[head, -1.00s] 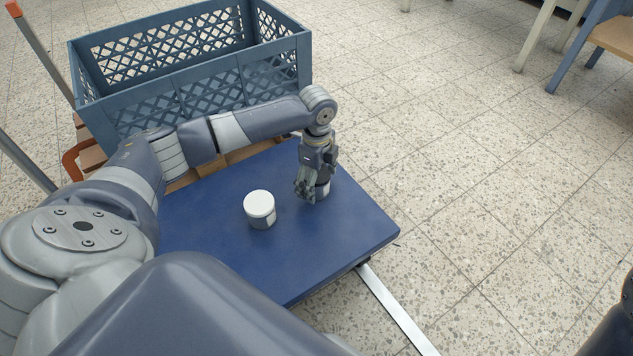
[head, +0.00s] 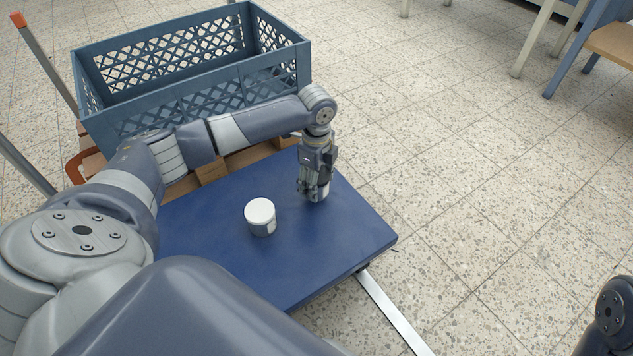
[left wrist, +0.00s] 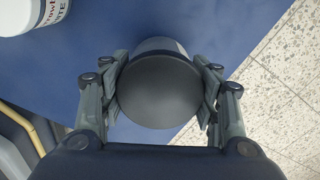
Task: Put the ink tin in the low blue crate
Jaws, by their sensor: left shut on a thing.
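The ink tin, a round tin with a dark grey lid (left wrist: 160,90), stands on the dark blue tabletop (head: 200,240) near its far right edge. My left gripper (head: 314,189) points down over it, with one finger on each side, and is shut on it. In the head view the fingers hide most of the tin. The blue crate (head: 215,97) with lattice walls is beyond the table at the upper left, and the part of its inside that shows looks empty. My right gripper is out of view.
A white-lidded jar (head: 261,218) stands on the table left of my left gripper; its printed label shows in the left wrist view (left wrist: 30,14). Wooden slats (head: 212,170) lie between table and crate. Tiled floor (head: 460,170) is open to the right.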

